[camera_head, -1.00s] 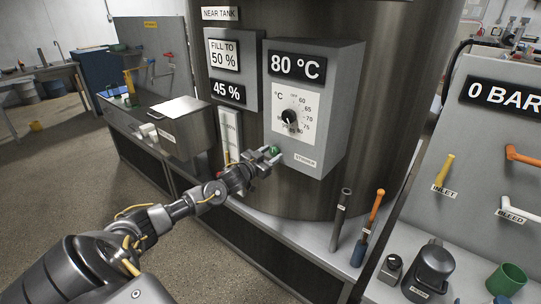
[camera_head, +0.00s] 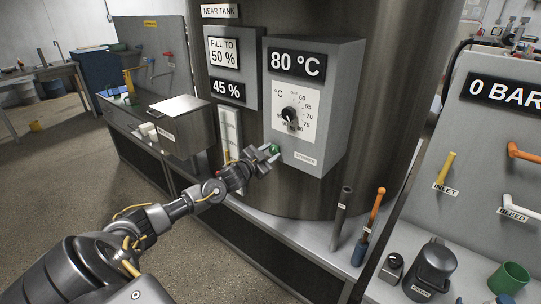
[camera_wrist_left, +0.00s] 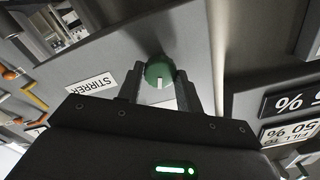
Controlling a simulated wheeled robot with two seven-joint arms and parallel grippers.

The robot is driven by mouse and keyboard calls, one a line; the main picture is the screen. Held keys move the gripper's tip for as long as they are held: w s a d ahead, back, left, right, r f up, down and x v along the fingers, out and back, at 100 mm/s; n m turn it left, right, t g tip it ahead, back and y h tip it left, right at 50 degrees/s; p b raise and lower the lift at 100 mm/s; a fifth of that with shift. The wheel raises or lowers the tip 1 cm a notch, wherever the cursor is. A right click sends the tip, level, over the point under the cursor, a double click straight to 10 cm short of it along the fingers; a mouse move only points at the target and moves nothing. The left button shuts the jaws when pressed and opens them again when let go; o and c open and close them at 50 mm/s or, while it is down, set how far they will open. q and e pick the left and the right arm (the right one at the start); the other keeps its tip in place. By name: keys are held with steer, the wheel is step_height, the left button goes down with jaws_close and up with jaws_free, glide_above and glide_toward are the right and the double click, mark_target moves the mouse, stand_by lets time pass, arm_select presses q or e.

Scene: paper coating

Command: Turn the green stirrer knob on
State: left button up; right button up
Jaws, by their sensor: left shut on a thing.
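The green stirrer knob (camera_head: 275,149) sits low on the front of the grey control box (camera_head: 345,95), left of the "STIRRER" label (camera_head: 306,158). My left gripper (camera_head: 268,153) reaches it from the left and front, and its jaws are shut on the knob. In the left wrist view the green knob (camera_wrist_left: 159,72) shows between the two dark fingers of the left gripper (camera_wrist_left: 160,82), with its white pointer mark toward the bottom of the picture. The fingers hide part of the knob in the head view. My right gripper is not in view.
A temperature dial (camera_head: 291,118) sits above the knob, under an "80 °C" display (camera_head: 297,64). A "45 %" display (camera_head: 227,91) is to the left. A dark upright tube (camera_head: 341,215) and an orange-handled tool (camera_head: 375,215) stand on the ledge below right.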

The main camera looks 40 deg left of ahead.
arm_select(q)
steer(key=m+b, duration=0.1)
steer(key=m, duration=0.3)
steer(key=shift+f+b, duration=0.15)
steer(key=shift+b, duration=0.2)
steer(key=shift+m+b, duration=0.65)
steer(key=shift+m, duration=1.15)
steer(key=o, duration=1)
